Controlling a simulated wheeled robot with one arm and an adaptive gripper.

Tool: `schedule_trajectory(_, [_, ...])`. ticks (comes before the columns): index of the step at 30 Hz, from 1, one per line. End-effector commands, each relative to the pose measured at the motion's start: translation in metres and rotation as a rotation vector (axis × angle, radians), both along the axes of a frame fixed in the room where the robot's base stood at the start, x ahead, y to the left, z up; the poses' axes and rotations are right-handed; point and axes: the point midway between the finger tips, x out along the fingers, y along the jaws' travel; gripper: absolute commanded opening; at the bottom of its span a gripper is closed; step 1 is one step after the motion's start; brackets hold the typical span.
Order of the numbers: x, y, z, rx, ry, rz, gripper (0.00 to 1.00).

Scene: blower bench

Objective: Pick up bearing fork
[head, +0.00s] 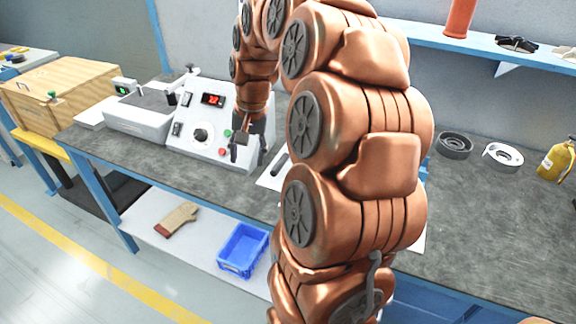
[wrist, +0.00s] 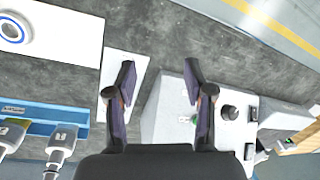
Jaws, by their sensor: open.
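I cannot make out the bearing fork for certain in either view. My gripper (head: 240,149) is over the workbench, in front of the control box with the red display (head: 201,115). In the wrist view my gripper (wrist: 159,80) has its two dark fingers apart, with nothing between them. Grey bench top shows between and beyond the fingers. A white plate (wrist: 122,68) lies behind the left finger. In the head view a white plate with a dark slot-like mark (head: 272,174) lies right of my gripper, partly hidden by my arm.
The control box (wrist: 166,112) is close to the right finger. At the right of the bench (head: 480,210) are a dark ring (head: 454,145), a white ring part (head: 502,156) and a yellow bottle (head: 556,160). A blue bin (head: 243,250) sits on the lower shelf.

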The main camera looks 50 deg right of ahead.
Motion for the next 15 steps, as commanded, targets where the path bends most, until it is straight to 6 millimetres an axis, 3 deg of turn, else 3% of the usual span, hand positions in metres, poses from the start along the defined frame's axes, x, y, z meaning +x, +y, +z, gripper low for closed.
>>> schedule_trajectory(1, [0.003,-0.023,-0.014,0.004,-0.008,-0.062,0.53])
schedule_trajectory(3, [0.006,-0.052,-0.023,0.009,-0.018,-0.142,0.53])
schedule_trajectory(9, [0.003,-0.118,-0.042,0.011,-0.04,-0.32,0.53])
schedule_trajectory(15, [-0.001,-0.143,-0.05,0.014,-0.048,-0.393,0.53])
